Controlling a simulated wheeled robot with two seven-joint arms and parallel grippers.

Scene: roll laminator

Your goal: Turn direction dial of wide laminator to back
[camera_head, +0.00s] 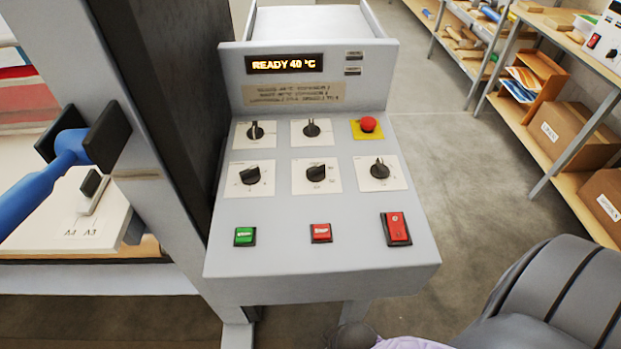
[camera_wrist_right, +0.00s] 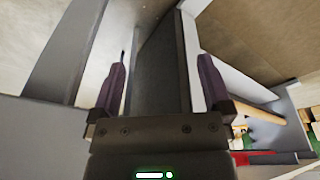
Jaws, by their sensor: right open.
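The laminator's control panel (camera_head: 280,215) stands in the middle of the head view. Its upper row has two black dials, the left dial (camera_head: 255,131) and the right dial (camera_head: 311,128), both with pointers roughly upright. A lower row has a left dial (camera_head: 249,175), a middle dial (camera_head: 316,173) and a right dial (camera_head: 379,169). The labels are too small to read, so I cannot tell which is the direction dial. My right gripper (camera_wrist_right: 163,78) is open in the wrist view, with nothing between its purple fingers. My left gripper is not in view.
The display (camera_head: 284,64) reads READY 40 °C. A red emergency button (camera_head: 368,123), a green button (camera_head: 244,236), a red button (camera_head: 320,233) and a red switch (camera_head: 396,228) surround the dials. A grey frame post (camera_head: 110,130) rises on the left. Shelves with boxes (camera_head: 568,128) stand at right beyond clear floor.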

